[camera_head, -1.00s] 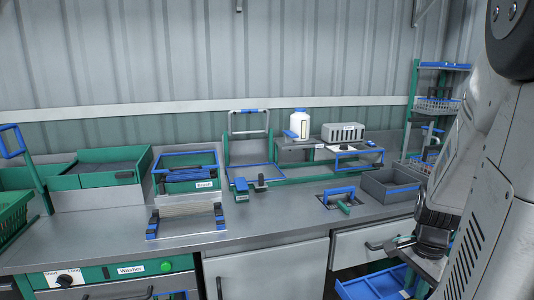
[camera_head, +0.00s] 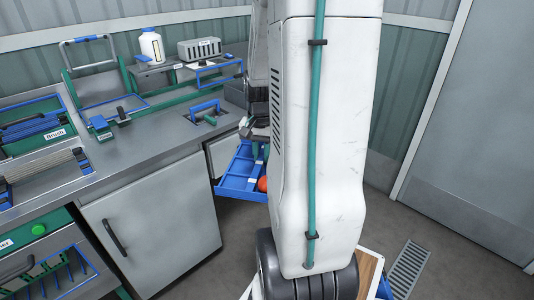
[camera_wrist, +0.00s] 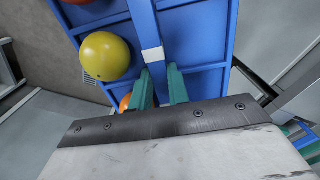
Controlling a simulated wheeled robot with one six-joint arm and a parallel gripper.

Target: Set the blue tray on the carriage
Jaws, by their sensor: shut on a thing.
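The blue tray (camera_head: 238,182) hangs level or nearly so beside the counter's right end, at the middle of the head view. It has dividers, and a red-orange tomato (camera_head: 263,184) lies in it. In the wrist view the tray (camera_wrist: 203,35) fills the top, with a yellow tomato (camera_wrist: 105,56), an orange one (camera_wrist: 126,102) partly hidden, and another at the upper edge. My gripper's green fingers (camera_wrist: 161,84) are shut on the tray's central bar, by a white patch. My arm hides the tray's right part in the head view. I cannot pick out the carriage for certain.
The steel counter (camera_head: 150,140) carries a brush box (camera_head: 40,125), a white bottle (camera_head: 151,46), a grey slotted box (camera_head: 200,48) and a blue handle (camera_head: 205,107). A white-edged wooden surface (camera_head: 369,272) is at the bottom. Open floor (camera_head: 385,215) lies at right.

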